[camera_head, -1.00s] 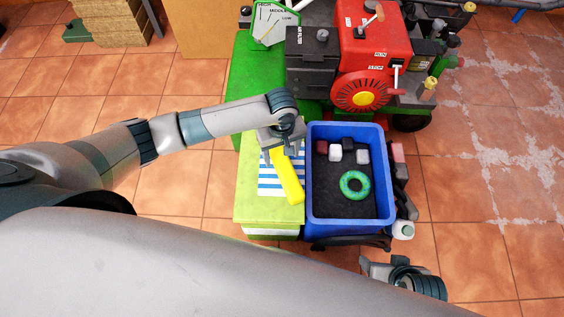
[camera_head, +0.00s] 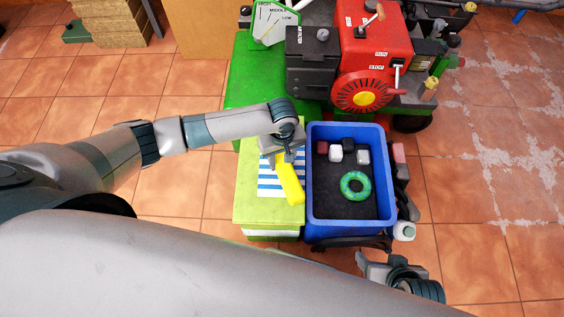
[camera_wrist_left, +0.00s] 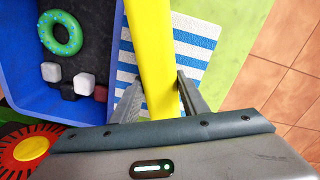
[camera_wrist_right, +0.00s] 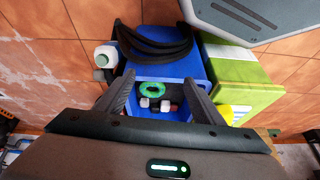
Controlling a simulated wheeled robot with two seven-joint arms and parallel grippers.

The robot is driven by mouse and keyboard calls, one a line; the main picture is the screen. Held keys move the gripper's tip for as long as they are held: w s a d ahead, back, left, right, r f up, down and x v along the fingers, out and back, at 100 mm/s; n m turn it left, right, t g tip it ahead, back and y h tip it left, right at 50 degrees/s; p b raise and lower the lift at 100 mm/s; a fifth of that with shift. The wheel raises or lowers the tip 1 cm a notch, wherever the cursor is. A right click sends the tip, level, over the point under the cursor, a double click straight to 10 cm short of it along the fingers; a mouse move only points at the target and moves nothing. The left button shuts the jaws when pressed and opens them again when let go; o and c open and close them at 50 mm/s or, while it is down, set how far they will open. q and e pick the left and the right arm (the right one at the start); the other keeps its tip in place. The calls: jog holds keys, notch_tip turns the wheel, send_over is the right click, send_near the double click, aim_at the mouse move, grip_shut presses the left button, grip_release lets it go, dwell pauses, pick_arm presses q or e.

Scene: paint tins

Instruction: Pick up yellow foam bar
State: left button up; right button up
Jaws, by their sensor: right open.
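The yellow foam bar (camera_head: 290,183) lies at a slant on a blue-and-white striped cloth (camera_head: 268,186) on the green box (camera_head: 258,213). My left gripper (camera_head: 285,157) is over the bar's far end. In the left wrist view, its fingers (camera_wrist_left: 160,82) stand on both sides of the bar (camera_wrist_left: 150,45) and appear to press against it. The bar seems to rest still on the cloth. My right gripper (camera_wrist_right: 158,78) is open and empty, near the front right of the blue crate (camera_head: 313,205); its arm shows in the head view (camera_head: 372,262).
The blue crate beside the green box holds a green ring (camera_head: 355,186) and several small dark red and white blocks (camera_head: 336,154). A red engine (camera_head: 372,45) stands behind the crate. A white bottle (camera_head: 403,231) is at the crate's right.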

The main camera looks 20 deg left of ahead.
aim_at(282, 160)
pick_arm(q)
jog(key=shift+c, duration=1.2)
pick_arm(e)
jog(key=shift+w, duration=0.2)
pick_arm(q)
jog(key=shift+r, duration=0.15)
pick_arm(e)
jog(key=shift+d, duration=0.1)
pick_arm(q)
jog(key=shift+r, duration=0.65)
notch_tip(282, 160, up, 3)
jog(key=shift+f+p, duration=0.15)
jog(key=shift+p, duration=0.45)
jog(key=w+d+r, duration=0.5)
jog(key=d+r, duration=0.1)
jog(key=d, duration=0.4)
jog(key=shift+w+d+r, duration=0.15)
jog(key=shift+w+r, duration=0.15)
jog(key=shift+r, duration=0.05)
pick_arm(e)
jog(key=shift+s+d+g+h, duration=0.4)
jog(key=shift+s+d+g, duration=0.2)
jog(key=shift+s+d, duration=0.5)
pick_arm(q)
jog(key=shift+p, duration=0.3)
